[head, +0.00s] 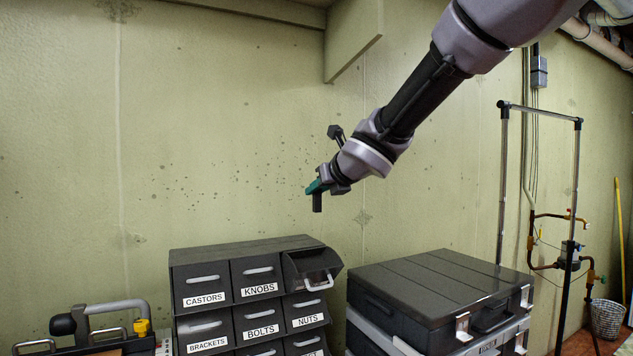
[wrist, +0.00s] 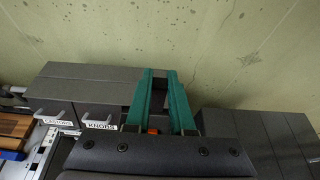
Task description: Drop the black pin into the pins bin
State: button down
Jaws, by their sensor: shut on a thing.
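My gripper (head: 316,187) has green fingers and is up in the air above the rack of bins (head: 236,254). It is shut on the black pin (head: 317,203), which hangs down below the fingers in the head view. In the wrist view the green fingers (wrist: 163,76) point toward the wall, with a dark shape between them that I cannot clearly tell from the bins behind. The top right bin (head: 315,262) of the rack is tipped open, below the gripper in the picture. Its label is not readable. No label reading "pins" shows in either view.
Closed bins read castors, knobs, brackets, bolts and nuts. A black case (head: 440,290) stands right of the rack, its top near rack height. A tool with a grey handle (head: 105,308) lies at the left. A green wall (head: 230,120) rises behind. The air around my gripper is free.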

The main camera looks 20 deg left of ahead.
aim_at(319, 204)
jog(key=shift+f, duration=1.85)
jog(key=c, duration=0.7)
grip_release()
jog(key=shift+s+d, duration=0.1)
jog(key=v, duration=1)
jog(key=shift+d, duration=0.25)
jog(key=shift+s+r, duration=0.1)
jog(key=shift+s, duration=0.05)
